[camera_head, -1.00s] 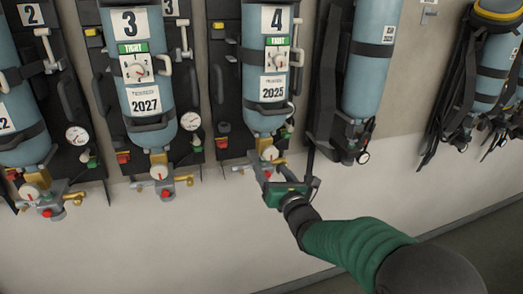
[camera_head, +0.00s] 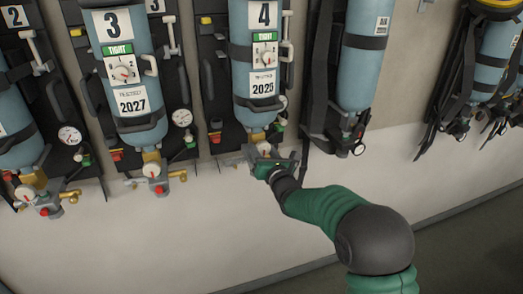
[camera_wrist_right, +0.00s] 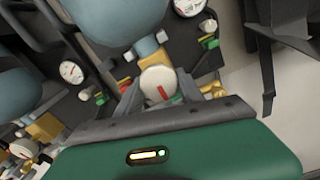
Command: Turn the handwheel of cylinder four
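Cylinder four (camera_head: 253,85) is a blue cylinder hung upright on the wall, with a "4" label and a "TIGHT" tag. Its handwheel (camera_wrist_right: 158,86), a round cream knob with a red mark, shows in the right wrist view below the cylinder's bottom. My right gripper (camera_head: 266,152) is just under the cylinder and hides part of the valve in the head view. In the wrist view its fingers stand on both sides of the handwheel and look open; contact is not clear. My left gripper is not in view.
Cylinder three (camera_head: 127,80) hangs to the left, with its own valve (camera_head: 152,170) and gauge (camera_head: 182,117). Another cylinder (camera_head: 365,70) with black straps hangs to the right. The wall below the cylinders is bare.

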